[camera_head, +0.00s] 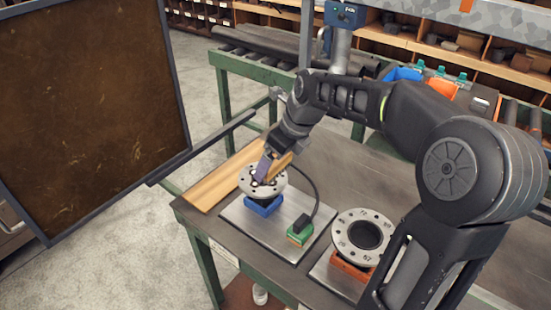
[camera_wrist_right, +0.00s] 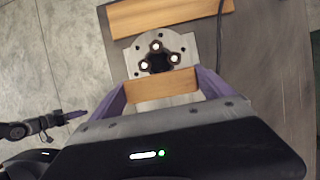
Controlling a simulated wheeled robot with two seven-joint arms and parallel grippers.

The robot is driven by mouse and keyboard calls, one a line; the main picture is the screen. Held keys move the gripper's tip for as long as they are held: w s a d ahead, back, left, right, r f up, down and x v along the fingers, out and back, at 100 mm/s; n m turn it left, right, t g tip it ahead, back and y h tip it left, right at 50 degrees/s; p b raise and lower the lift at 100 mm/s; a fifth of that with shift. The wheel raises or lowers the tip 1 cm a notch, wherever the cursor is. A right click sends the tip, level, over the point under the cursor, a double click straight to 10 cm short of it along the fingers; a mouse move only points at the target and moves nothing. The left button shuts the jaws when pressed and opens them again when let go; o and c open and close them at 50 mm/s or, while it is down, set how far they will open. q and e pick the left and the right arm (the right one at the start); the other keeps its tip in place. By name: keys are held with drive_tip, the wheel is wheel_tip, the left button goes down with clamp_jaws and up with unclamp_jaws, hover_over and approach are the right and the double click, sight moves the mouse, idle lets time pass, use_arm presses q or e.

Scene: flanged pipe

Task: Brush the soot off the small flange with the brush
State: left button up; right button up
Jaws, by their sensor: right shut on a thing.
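The small flange (camera_head: 252,187) is a pale grey metal ring on a blue block (camera_head: 263,206). In the right wrist view the flange (camera_wrist_right: 185,47) shows a dark, ragged centre with several bright round spots around it. My right gripper (camera_head: 268,167) is right over the flange, shut on the brush (camera_head: 280,165), whose wooden body (camera_wrist_right: 162,84) lies between the purple fingers. The brush's bristles are hidden, so I cannot tell whether they touch the flange. My left gripper (camera_wrist_right: 75,115) shows small at the left of the right wrist view; its jaws are unclear.
A larger flange (camera_head: 340,222) sits on an orange block (camera_head: 351,268) to the right. A green box (camera_head: 300,232) with a black cable stands beside the small flange. A wooden board (camera_head: 213,186) lies at the bench's left edge. A dark framed panel (camera_head: 90,100) stands left.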

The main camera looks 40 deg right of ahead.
sight(275, 173)
drive_tip(key=shift+f, duration=0.2)
idle(0.6)
drive_tip(key=shift+f+b, duration=1.25)
drive_tip(key=shift+f, duration=0.65)
drive_tip(key=shift+w+a+r+p, duration=0.15)
drive_tip(key=shift+w+p, duration=0.15)
drive_tip(key=shift+w, duration=0.15)
drive_tip(key=shift+w+a+r+p, duration=0.1)
drive_tip(key=shift+w+p, duration=0.2)
drive_tip(key=shift+w, duration=0.15)
drive_tip(key=shift+w+a+f, duration=0.1)
drive_tip(key=shift+w+a, duration=0.05)
drive_tip(key=shift+w, duration=0.35)
drive_tip(key=shift+w, duration=0.1)
drive_tip(key=shift+w+a+p, duration=0.25)
drive_tip(key=shift+w+p, duration=0.35)
drive_tip(key=shift+w, duration=0.2)
drive_tip(key=shift+w+a+f, duration=0.1)
drive_tip(key=shift+w+a, duration=0.05)
drive_tip(key=shift+w, duration=0.3)
drive_tip(key=shift+w, duration=0.1)
